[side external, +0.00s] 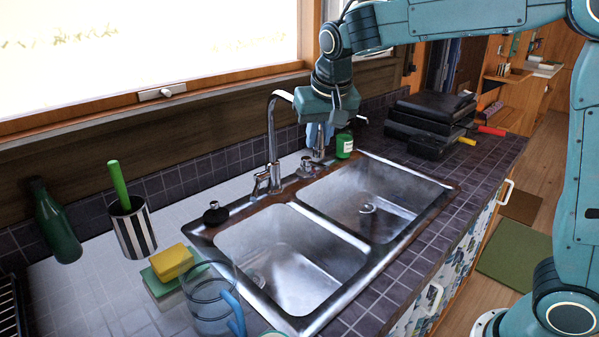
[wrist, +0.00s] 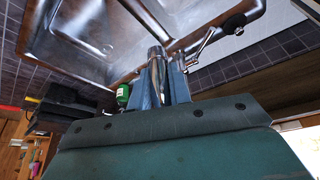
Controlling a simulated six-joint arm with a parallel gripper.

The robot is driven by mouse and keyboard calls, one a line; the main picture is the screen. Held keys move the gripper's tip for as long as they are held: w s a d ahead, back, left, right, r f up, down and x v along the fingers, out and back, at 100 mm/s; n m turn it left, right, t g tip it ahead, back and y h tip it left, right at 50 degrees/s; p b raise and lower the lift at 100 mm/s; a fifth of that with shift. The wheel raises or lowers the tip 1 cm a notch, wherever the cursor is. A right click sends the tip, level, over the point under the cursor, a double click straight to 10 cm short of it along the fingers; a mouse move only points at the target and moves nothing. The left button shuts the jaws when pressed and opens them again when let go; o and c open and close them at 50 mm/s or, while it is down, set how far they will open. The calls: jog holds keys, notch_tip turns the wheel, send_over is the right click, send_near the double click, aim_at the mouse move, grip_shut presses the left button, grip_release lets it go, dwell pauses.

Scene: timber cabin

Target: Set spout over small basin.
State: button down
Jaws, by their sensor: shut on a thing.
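The chrome faucet (side external: 271,132) rises behind the double sink, and its spout arches right along the back wall. My gripper (side external: 319,136) points down with its blue fingers shut on the spout's end. In the wrist view the fingers (wrist: 162,82) lie on both sides of the chrome spout (wrist: 156,62). The spout end appears to hang near the back rim behind the right basin (side external: 345,197), not clearly over either basin. The left basin (side external: 290,243) is nearer the camera. Both basins look empty; I cannot tell surely which is smaller.
A green bottle (side external: 344,146) stands close right of the gripper. Black cases (side external: 432,115) lie at the right. A sponge (side external: 172,262), clear jug (side external: 208,300), striped cup (side external: 133,228) and dark bottle (side external: 57,222) stand left. Space above the basins is clear.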

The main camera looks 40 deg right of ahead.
jog(key=shift+m, duration=0.5)
jog(key=shift+w+a+r, duration=0.1)
jog(key=shift+w+a, duration=0.2)
jog(key=shift+a, duration=0.45)
jog(key=shift+w+a+f, duration=0.1)
jog(key=shift+w+a, duration=0.15)
jog(key=shift+a, duration=0.45)
jog(key=shift+w+a+r, duration=0.1)
jog(key=shift+w+a, duration=0.2)
jog(key=shift+a, duration=0.45)
jog(key=c, duration=1.3)
grip_release()
jog(key=shift+w+a, duration=0.1)
